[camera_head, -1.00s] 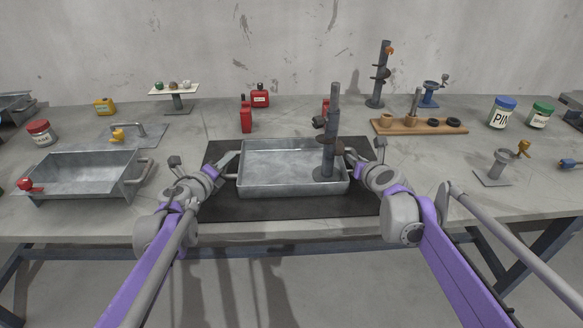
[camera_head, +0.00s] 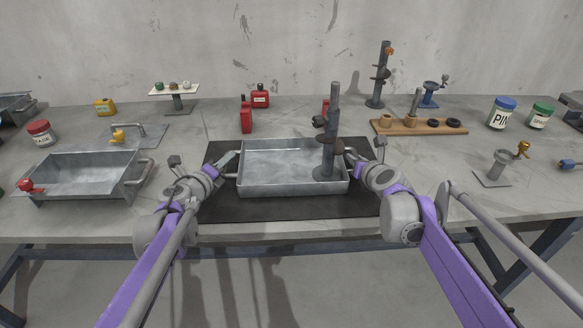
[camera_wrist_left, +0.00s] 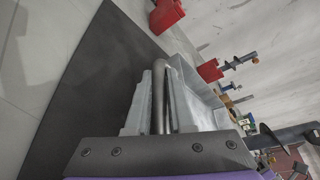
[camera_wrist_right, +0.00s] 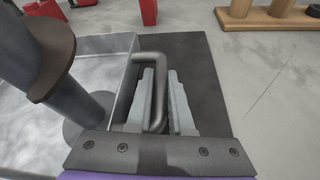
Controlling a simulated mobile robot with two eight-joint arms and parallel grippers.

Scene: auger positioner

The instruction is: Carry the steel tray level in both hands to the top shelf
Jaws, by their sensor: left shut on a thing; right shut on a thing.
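The steel tray (camera_head: 275,187) sits on or just above a black mat (camera_head: 300,208) in the middle of the bench; I cannot tell whether it touches. A dark auger post (camera_head: 328,150) stands upright inside the tray at its right end. My left gripper (camera_head: 231,168) is shut on the tray's left handle, a bent bar (camera_wrist_left: 160,95) between the fingers. My right gripper (camera_head: 353,163) is shut on the right handle (camera_wrist_right: 151,85). The tray looks level. No top shelf is in view.
A sink-like steel basin (camera_head: 90,180) stands to the left. Red bottles (camera_head: 246,118) and a wooden rack (camera_head: 418,127) are behind the tray. A small grey stand (camera_head: 494,172) is at the right. Another auger post (camera_head: 379,80) stands at the back.

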